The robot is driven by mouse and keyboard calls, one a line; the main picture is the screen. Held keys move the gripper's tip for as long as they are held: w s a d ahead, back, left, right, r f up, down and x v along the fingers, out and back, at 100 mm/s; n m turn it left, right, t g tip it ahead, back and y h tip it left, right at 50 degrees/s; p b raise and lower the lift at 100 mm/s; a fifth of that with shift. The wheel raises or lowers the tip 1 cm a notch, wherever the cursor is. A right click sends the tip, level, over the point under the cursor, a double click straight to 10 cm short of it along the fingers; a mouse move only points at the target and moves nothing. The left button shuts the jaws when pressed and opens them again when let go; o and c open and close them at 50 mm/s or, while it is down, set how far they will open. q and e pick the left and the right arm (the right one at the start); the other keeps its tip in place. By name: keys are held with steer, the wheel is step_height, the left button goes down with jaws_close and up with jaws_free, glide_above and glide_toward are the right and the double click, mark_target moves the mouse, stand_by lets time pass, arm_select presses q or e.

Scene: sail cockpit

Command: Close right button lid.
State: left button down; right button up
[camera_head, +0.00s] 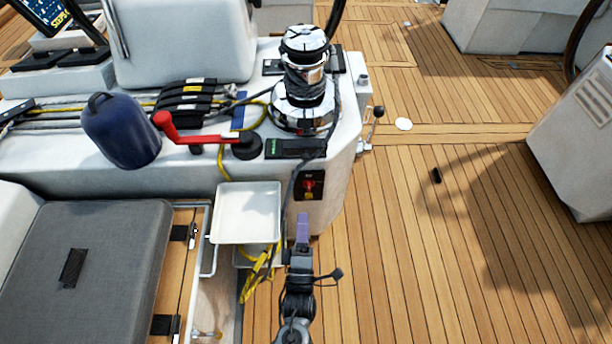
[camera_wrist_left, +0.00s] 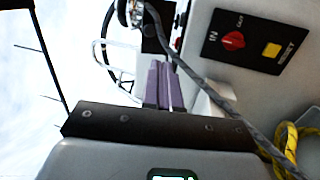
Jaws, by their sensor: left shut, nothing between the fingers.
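A black button panel with green marking (camera_head: 293,148) lies on the white console top, in front of the chrome winch (camera_head: 305,85). A second dark panel (camera_head: 330,60) is partly hidden behind the winch. Which part is the right button lid, and how far open it stands, is too small to tell. My left gripper (camera_head: 303,226) has purple fingers, shut and empty. My right gripper is not in view.
A red and yellow switch panel (camera_head: 309,185) is on the console front. A dark rope hangs past it. Open teak deck (camera_head: 420,250) lies right.

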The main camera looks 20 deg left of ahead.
arm_select(q)
steer(key=b, duration=0.3)
glide_toward(305, 159)
steer(key=shift+n+t+y, duration=0.3)
steer(key=shift+n, duration=0.1)
steer(key=x, duration=0.3)
steer(key=f+x, duration=0.1)
steer(key=x, duration=0.1)
steer(key=shift+w, duration=0.4)
steer(key=shift+w+a+r, duration=0.25)
steer(key=shift+w+r, duration=0.1)
steer(key=shift+w, duration=0.25)
